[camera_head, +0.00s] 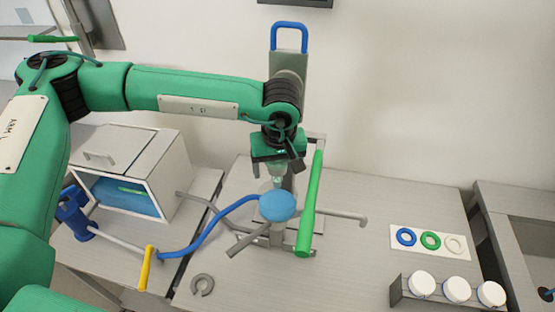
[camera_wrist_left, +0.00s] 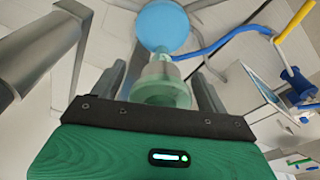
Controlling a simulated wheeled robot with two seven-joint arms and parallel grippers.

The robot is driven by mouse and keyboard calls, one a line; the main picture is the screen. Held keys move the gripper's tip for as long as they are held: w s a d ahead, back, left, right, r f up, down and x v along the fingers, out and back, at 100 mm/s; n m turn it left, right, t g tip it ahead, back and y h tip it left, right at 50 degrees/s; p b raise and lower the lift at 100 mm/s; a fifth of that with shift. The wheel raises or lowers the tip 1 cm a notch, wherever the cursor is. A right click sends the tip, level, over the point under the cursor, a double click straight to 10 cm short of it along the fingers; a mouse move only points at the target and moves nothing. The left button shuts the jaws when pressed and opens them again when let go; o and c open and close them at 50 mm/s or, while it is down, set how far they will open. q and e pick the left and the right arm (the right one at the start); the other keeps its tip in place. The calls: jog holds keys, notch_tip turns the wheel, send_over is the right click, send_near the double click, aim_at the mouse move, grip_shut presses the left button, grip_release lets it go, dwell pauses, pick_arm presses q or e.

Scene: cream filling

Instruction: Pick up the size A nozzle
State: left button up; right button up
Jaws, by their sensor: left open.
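No label that I can read marks a size A nozzle. My left gripper (camera_head: 277,172) points down beside the filling machine, above its blue round part (camera_head: 277,207). In the left wrist view the gripper (camera_wrist_left: 158,75) is open, its two dark fingers on either side of a pale green translucent nozzle-like piece (camera_wrist_left: 162,88). I cannot tell whether the fingers touch it. The blue round part (camera_wrist_left: 162,25) lies beyond it. A blue ring (camera_head: 406,237), a green ring (camera_head: 431,240) and a white ring (camera_head: 455,244) lie on a white plate at the right. My right gripper is out of view.
A green lever (camera_head: 311,200) stands right beside my left gripper. A blue hose (camera_head: 215,228) runs left from the machine. A grey open ring (camera_head: 202,284) lies at the front. A rack with three white-topped jars (camera_head: 457,289) stands front right. A white box (camera_head: 130,160) is left.

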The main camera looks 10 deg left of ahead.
pick_arm(q)
jog(key=shift+f, duration=0.25)
jog(key=c, duration=1.2)
jog(key=shift+r, duration=0.1)
